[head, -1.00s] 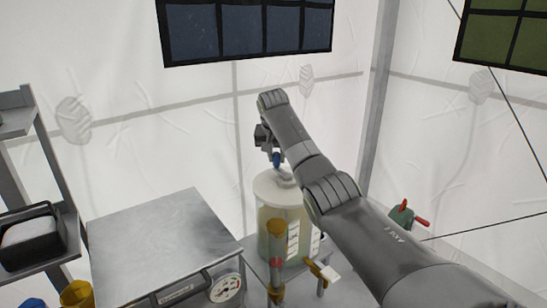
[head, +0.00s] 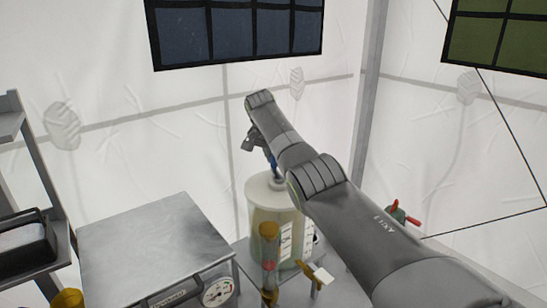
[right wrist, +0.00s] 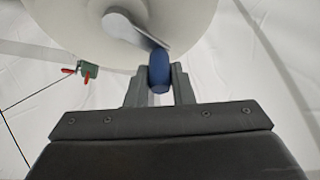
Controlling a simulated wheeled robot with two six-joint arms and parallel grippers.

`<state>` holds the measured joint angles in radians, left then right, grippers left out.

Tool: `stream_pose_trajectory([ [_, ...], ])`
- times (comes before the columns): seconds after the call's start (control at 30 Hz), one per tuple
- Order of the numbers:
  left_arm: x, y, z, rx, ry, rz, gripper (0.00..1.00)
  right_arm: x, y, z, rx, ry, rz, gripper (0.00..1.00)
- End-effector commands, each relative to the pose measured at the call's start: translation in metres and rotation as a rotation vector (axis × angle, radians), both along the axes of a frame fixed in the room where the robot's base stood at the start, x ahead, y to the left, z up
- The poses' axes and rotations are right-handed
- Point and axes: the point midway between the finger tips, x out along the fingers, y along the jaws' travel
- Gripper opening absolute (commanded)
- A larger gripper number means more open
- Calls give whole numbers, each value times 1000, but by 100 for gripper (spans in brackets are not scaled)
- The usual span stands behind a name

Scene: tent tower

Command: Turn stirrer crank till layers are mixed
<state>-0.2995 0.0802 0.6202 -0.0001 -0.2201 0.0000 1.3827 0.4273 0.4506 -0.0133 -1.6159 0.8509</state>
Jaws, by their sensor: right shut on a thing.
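On the lid is a metal crank arm (right wrist: 136,31) with an upright blue handle (right wrist: 160,70), which also shows in the head view (head: 274,164). My right gripper (right wrist: 160,86) is shut on the blue handle, one finger on each side, above the lid. My left gripper is not in view.
A grey metal cabinet (head: 150,240) with a dial gauge (head: 218,292) stands left of the vessel. A green device with red handles (head: 400,215) is right. A shelf (head: 35,240) stands far left.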

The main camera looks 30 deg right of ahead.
Motion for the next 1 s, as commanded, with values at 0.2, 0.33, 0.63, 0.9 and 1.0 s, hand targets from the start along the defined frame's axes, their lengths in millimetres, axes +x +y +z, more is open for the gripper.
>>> stream_pose_trajectory([
  [0.2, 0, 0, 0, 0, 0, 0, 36, 1, 0, 3, -2, -7, 2, 24],
  [0.33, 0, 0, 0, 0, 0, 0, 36, 1, 0, 2, -1, -5, 2, 41],
  [0.63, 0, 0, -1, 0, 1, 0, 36, 0, 0, 1, -1, -2, 2, 43],
  [0.9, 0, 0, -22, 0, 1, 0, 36, -6, 11, 28, -2, -8, 4, 43],
  [1.0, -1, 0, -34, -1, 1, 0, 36, -11, 18, 50, -2, -9, 3, 43],
])
